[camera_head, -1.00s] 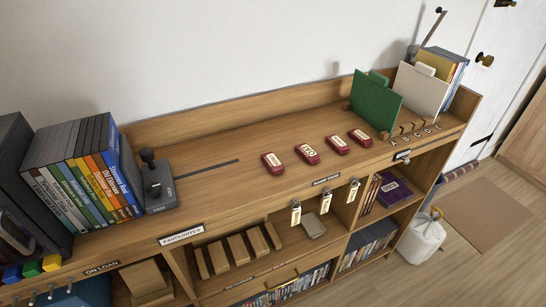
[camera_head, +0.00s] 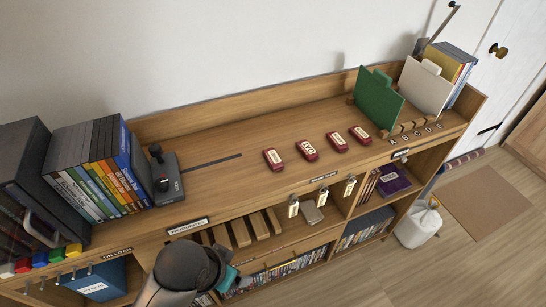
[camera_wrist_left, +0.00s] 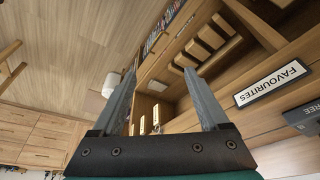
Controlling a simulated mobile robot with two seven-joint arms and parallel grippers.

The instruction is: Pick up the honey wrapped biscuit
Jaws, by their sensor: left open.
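Several small red wrapped bars with pale labels lie in a row on the shelf's top board (camera_head: 205,160): the leftmost bar (camera_head: 272,159), the second bar (camera_head: 307,150), the third bar (camera_head: 337,141) and one more bar (camera_head: 361,134). I cannot read which label says honey. My left gripper (camera_head: 229,277) is low in front of the shelf, below and left of the bars and apart from them. In the left wrist view its fingers (camera_wrist_left: 158,75) are spread and empty; no bar shows there. My right gripper is not in view.
A joystick-like grey device (camera_head: 166,178) and upright DVD cases (camera_head: 100,170) stand left of the bars. Green (camera_head: 377,98) and white dividers (camera_head: 424,88) stand to the right. Key tags (camera_head: 322,196) hang below the front edge. The board around the bars is clear.

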